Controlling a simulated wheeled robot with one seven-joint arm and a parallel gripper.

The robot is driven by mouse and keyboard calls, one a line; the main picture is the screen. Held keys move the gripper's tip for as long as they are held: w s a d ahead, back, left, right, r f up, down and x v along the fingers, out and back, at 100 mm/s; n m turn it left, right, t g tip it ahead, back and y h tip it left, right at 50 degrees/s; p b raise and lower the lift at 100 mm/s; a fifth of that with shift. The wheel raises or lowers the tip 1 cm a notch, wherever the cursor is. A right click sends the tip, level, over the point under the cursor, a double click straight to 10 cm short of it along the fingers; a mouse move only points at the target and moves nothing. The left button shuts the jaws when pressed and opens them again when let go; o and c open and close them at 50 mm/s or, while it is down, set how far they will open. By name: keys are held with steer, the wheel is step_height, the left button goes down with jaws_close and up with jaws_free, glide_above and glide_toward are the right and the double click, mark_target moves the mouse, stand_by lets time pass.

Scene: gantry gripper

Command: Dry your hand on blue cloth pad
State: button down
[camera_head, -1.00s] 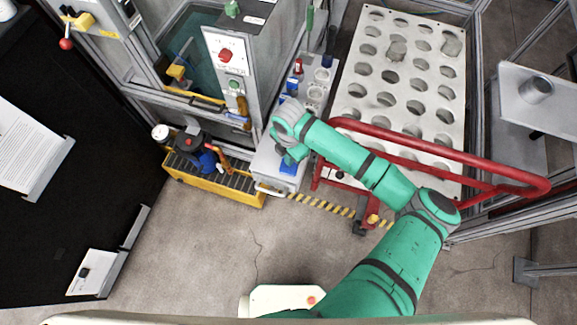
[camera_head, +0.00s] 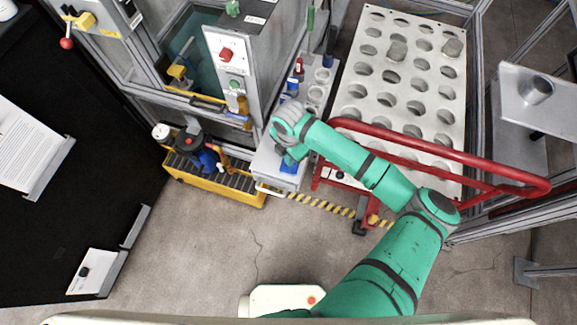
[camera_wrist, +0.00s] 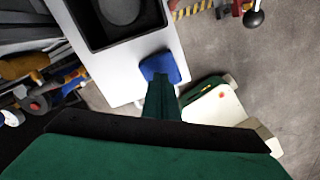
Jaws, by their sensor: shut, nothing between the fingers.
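The blue cloth pad (camera_head: 289,168) lies on the light grey cabinet top (camera_head: 266,168), near its front edge. In the wrist view the pad (camera_wrist: 160,65) is a small blue square near the edge of the white top. My gripper (camera_head: 291,158) points down at the pad, partly hidden by my wrist. In the wrist view the dark green shut fingers (camera_wrist: 161,82) overlap the pad's lower part. I cannot tell whether they touch it. Nothing is held.
A black square recess (camera_wrist: 120,18) lies in the top beyond the pad. A yellow bin (camera_head: 212,186) with tools stands at left. A red rail (camera_head: 440,152) and a white plate with several holes (camera_head: 385,75) are at right.

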steer(key=shift+f, duration=0.2)
steer(key=shift+d+f, duration=0.15)
steer(key=shift+f, duration=0.2)
steer(key=shift+f, duration=0.1)
stand_by(0.9)
steer(key=shift+r, duration=3.55)
